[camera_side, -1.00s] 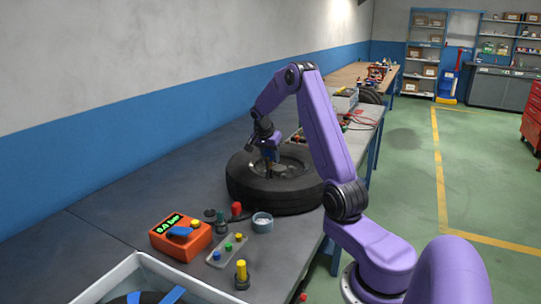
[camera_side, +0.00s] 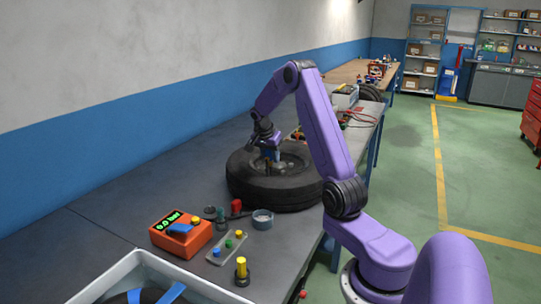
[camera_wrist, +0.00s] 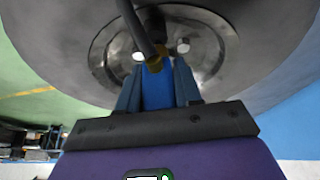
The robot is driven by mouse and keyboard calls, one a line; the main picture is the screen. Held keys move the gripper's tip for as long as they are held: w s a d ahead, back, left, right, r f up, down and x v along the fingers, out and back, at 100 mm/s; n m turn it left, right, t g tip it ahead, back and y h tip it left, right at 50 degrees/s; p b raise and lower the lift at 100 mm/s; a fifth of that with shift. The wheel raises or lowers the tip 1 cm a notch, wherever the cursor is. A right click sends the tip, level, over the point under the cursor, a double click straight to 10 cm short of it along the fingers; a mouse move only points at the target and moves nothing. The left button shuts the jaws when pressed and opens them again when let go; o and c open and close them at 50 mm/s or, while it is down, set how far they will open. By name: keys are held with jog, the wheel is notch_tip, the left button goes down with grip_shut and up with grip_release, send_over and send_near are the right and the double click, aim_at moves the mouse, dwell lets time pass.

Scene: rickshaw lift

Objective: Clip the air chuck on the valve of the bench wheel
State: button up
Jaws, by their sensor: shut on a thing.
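The bench wheel (camera_side: 245,187), a black tyre with a metal rim, lies flat on the grey bench. Its shiny rim (camera_wrist: 215,45) fills much of the wrist view. My gripper (camera_wrist: 157,78) is over the rim, shut on a bright blue part (camera_wrist: 157,92) that looks like the air chuck. A brass-coloured end (camera_wrist: 154,64) shows at the tip of the blue part. A dark rod (camera_wrist: 140,30) meets this brass end. I cannot tell whether the rod is the valve or a hose, or whether the chuck is clipped on.
An orange gauge box (camera_side: 181,243) with a green display stands at the front left. A plate with coloured buttons (camera_side: 227,249), a yellow-topped part (camera_side: 241,271) and a grey ring (camera_side: 262,221) are near it. A white bin (camera_side: 110,275) is in the front. Bare bench lies left of the wheel.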

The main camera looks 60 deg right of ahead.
jog(key=shift+f, duration=0.2)
jog(key=o, duration=1.3)
jog(key=shift+o, duration=0.2)
jog(key=shift+r, duration=3.5)
